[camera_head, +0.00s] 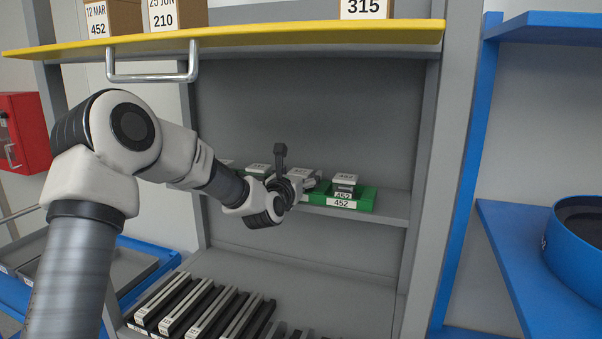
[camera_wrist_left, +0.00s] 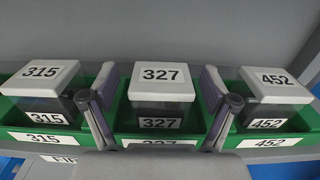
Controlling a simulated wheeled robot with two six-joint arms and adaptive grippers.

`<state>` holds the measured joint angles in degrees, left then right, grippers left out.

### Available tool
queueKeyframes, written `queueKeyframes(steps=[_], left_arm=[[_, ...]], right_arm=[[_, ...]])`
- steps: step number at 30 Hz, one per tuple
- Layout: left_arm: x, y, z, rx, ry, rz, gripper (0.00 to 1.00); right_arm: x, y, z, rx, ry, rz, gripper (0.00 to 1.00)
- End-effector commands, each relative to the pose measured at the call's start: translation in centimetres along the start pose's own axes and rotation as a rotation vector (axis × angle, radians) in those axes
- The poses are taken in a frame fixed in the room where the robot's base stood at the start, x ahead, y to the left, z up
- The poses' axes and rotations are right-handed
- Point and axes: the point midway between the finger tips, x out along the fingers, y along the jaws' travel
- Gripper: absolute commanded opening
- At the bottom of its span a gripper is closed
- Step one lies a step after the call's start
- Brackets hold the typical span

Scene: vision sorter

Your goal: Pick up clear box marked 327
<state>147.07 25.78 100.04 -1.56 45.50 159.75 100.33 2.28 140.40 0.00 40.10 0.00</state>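The clear box marked 327 (camera_wrist_left: 162,88) has a white lid and sits in the middle green bin (camera_wrist_left: 165,146) in the left wrist view. My left gripper (camera_wrist_left: 160,112) is open, with one finger on each side of this box and small gaps between fingers and box. In the head view my left gripper (camera_head: 298,185) reaches to the shelf and partly hides the middle box. The box marked 315 (camera_wrist_left: 42,88) stands to its left and the box marked 452 (camera_wrist_left: 275,95) to its right, each in its own labelled green bin. My right gripper is not in view.
The grey shelf (camera_head: 388,207) carries the bins. A yellow-edged shelf (camera_head: 330,32) with cardboard boxes is above. Several dark trays (camera_head: 200,308) lie below. A blue rack (camera_head: 467,165) stands at right, and a red box (camera_head: 25,133) hangs at left.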

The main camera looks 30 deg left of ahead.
Motion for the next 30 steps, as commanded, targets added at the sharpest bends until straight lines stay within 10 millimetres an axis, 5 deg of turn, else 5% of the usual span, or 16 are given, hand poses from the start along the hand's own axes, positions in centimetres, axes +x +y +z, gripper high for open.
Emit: queueKeyframes(steps=[8, 12, 14, 24, 30], left_arm=[[0.9, 0.0, -0.2, 0.0, 0.002, -0.001, 0.86], [0.8, -0.1, -0.2, 0.0, 0.002, -0.001, 0.37], [0.8, -0.1, -0.2, 0.001, 0.003, -0.001, 0.21], [0.8, -0.1, -0.1, 0.001, 0.005, -0.002, 0.21], [0.8, -0.1, 3.4, 0.001, -0.002, -0.001, 0.21]], right_arm=[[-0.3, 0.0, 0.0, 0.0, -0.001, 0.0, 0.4], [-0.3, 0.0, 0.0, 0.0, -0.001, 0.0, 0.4], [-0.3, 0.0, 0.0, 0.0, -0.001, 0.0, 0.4], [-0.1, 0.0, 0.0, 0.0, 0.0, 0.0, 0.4], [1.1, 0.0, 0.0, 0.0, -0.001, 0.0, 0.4]])
